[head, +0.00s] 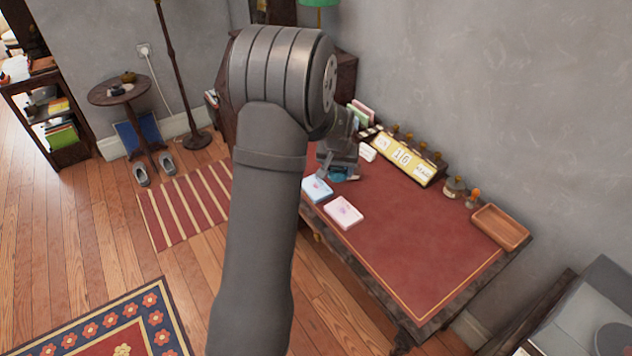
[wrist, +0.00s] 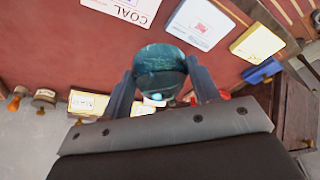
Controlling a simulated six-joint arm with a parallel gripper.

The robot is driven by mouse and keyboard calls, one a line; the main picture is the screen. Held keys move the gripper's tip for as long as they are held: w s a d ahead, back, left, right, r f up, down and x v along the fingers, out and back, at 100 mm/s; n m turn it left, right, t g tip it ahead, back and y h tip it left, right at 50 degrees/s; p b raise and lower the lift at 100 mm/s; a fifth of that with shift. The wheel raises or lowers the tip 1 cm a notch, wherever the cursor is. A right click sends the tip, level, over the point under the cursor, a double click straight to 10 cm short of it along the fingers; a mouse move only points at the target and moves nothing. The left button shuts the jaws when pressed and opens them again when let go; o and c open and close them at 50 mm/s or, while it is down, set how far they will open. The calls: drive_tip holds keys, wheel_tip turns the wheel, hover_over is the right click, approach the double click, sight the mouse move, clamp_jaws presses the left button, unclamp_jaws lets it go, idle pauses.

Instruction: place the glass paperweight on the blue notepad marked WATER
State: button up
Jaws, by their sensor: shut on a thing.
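The glass paperweight is a round, dark teal glass piece (wrist: 160,68), held between the two fingers of my gripper (wrist: 162,78) in the wrist view. In the head view my gripper (head: 338,168) is over the far left part of the desk, with a bit of the teal paperweight (head: 339,175) showing beneath it. A light blue notepad (head: 317,188) lies on the desk just in front and left of the gripper. It also shows at the top of the wrist view (wrist: 200,22), apart from the paperweight; its lettering is not readable.
A pink-white notepad (head: 344,211) lies beside the blue one; it reads COAL in the wrist view (wrist: 120,8). A yellow notepad (wrist: 257,42) lies on the other side. The desk's middle (head: 415,235) is clear.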

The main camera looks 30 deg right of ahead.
hover_over(316, 185)
drive_tip(key=f, duration=0.5)
drive_tip(key=shift+s+a, duration=0.3)
drive_tip(key=shift+a, duration=0.05)
drive_tip(key=shift+f, duration=1.95)
drive_tip(key=shift+f, duration=0.15)
drive_tip(key=o, duration=1.2)
drive_tip(key=v, duration=1.2)
